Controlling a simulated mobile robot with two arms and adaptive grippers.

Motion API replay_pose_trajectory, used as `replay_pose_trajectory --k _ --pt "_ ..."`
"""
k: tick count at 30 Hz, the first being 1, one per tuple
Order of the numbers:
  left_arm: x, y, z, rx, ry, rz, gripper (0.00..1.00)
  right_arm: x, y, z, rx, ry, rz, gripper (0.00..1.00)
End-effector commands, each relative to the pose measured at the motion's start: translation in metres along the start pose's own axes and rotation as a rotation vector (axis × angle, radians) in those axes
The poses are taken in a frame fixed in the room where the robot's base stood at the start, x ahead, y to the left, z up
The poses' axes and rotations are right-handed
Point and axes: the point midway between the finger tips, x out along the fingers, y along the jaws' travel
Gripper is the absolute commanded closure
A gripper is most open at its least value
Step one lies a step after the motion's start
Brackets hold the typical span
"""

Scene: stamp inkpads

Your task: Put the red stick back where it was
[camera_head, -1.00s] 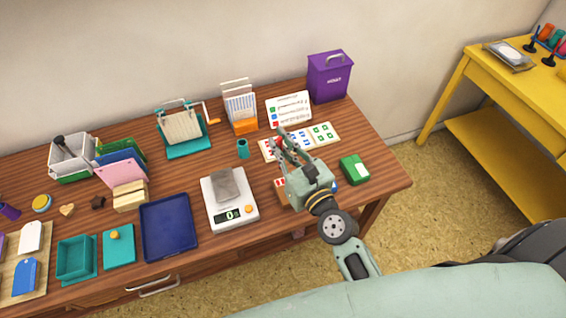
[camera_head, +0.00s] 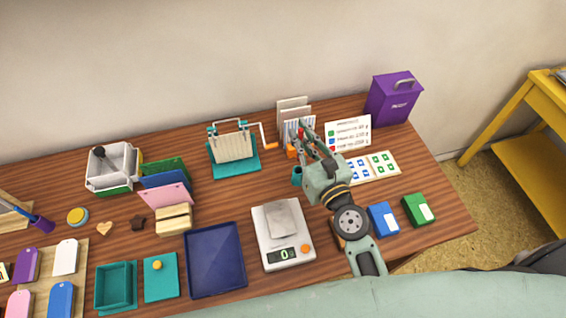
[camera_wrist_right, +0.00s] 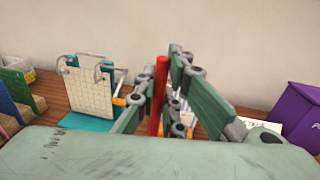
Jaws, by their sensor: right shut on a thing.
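My right gripper (camera_head: 304,141) is shut on the red stick (camera_wrist_right: 160,95), which stands about upright between the fingers in the wrist view. In the head view only a bit of red shows at the fingertips. The gripper is above the table, in front of the card rack with the orange base. A small teal cup (camera_head: 297,176) stands just left of the gripper's body in the head view, partly covered by it; the stick is not in it. My left gripper is not in view.
A white scale (camera_head: 284,258) stands in front of the cup. A teal press (camera_head: 233,170) with an orange handle is to the left. A stamped sheet (camera_head: 384,166), blue (camera_head: 382,218) and green inkpads (camera_head: 418,210) and a purple box (camera_head: 392,98) are to the right.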

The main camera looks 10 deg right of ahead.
Motion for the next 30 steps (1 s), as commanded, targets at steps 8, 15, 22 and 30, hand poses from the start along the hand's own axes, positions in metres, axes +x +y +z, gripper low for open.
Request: replay_pose_trajectory --k 8,15,22,30 --pt "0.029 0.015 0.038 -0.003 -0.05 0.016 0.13 0.0 0.0 -0.05 -0.006 0.003 0.004 1.0" --pt "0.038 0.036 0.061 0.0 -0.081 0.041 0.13 0.0 0.0 -0.072 -0.004 0.002 0.002 1.0" --pt "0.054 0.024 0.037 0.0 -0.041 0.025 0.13 0.0 -0.001 -0.1 -0.004 0.001 0.001 1.0" --pt "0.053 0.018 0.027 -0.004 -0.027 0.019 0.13 0.0 -0.001 -0.1 -0.001 0.0 -0.001 1.0"
